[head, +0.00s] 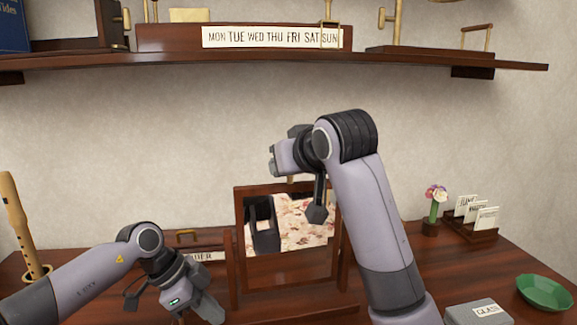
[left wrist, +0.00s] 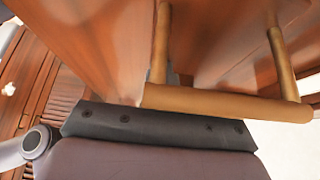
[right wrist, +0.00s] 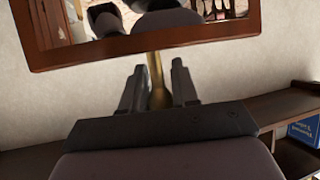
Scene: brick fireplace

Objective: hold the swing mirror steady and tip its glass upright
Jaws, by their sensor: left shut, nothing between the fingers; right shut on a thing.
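The swing mirror (head: 238,215) stands on the desk in the middle of the head view, a dark wooden frame between side posts. Its glass (head: 300,215) reflects a floral pattern, a dark arm shape and brown wood; its exact tilt is hard to tell. My right gripper (right wrist: 157,66) reaches over the mirror's top and is shut on the brass knob (right wrist: 157,88) at the frame's edge. My left gripper (head: 212,311) is low at the mirror's left side, shut and empty. In the left wrist view a brass bar handle (left wrist: 225,102) crosses close before it, hiding the fingers.
A shelf (head: 440,58) with a day-name strip (head: 270,37) runs above. A recorder (head: 15,215) stands at left. At right are a flower vase (head: 432,215), a card rack (head: 478,225), a green dish (head: 545,291) and a grey labelled box (head: 470,316).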

